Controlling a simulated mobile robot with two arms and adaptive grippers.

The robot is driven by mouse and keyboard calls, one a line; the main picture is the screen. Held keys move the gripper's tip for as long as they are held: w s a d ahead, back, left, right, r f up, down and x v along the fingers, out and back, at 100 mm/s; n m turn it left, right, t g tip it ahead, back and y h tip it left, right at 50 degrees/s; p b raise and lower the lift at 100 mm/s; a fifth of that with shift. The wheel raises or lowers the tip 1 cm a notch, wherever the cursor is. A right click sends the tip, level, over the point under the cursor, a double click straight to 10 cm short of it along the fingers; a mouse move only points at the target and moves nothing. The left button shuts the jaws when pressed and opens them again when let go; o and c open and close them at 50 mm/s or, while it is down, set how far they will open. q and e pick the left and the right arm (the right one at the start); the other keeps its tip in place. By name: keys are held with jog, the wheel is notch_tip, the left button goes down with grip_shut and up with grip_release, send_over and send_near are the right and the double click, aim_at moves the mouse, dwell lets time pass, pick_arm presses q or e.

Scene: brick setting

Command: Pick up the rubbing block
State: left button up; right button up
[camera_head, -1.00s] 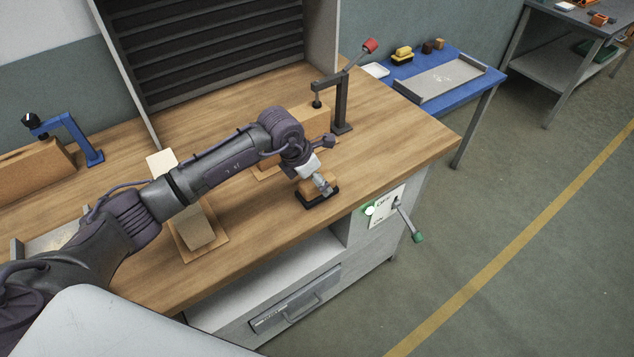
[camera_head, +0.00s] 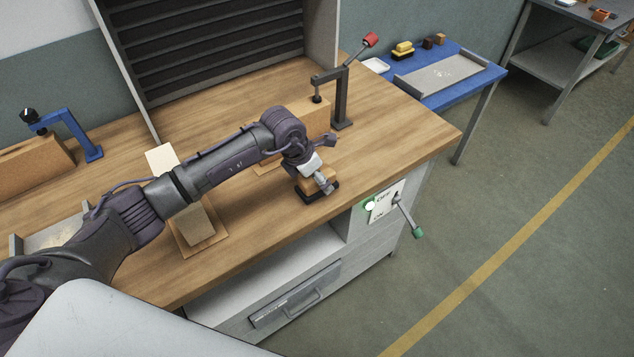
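A small rubbing block (camera_head: 306,186) with a brown wooden top and a black base sits near the front edge of the wooden bench (camera_head: 376,133). My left gripper (camera_head: 325,184) points down right at the block and covers part of its top. Its fingers are small and partly hidden, so I cannot tell whether they grip the block or only touch it. The block's black base looks to be on or very close to the bench top. My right gripper is out of view.
A dark clamp with a red knob (camera_head: 370,40) stands behind the gripper beside a wooden block. A switch panel (camera_head: 386,202) with a green-tipped lever is on the bench front. A board (camera_head: 196,228) lies under my arm. A blue table (camera_head: 462,92) holds several small blocks.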

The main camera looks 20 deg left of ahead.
aim_at(328, 172)
pick_arm(q)
jog(key=shift+c, duration=0.2)
grip_shut()
dwell(0.3)
jog(key=shift+r, duration=0.15)
jog(key=shift+r+p, duration=0.15)
jog(key=shift+p, duration=0.2)
jog(key=r+b, duration=0.1)
jog(key=r, duration=0.1)
jog(key=d+r+b, duration=0.1)
jog(key=r, duration=0.1)
jog(key=shift+r, duration=0.25)
jog(key=d+r+b, duration=0.3)
jog(key=d+r, duration=0.3)
jog(key=d, duration=0.4)
jog(key=shift+s+d+r, duration=0.25)
jog(key=shift+s+d, duration=0.1)
jog(key=shift+s, duration=0.1)
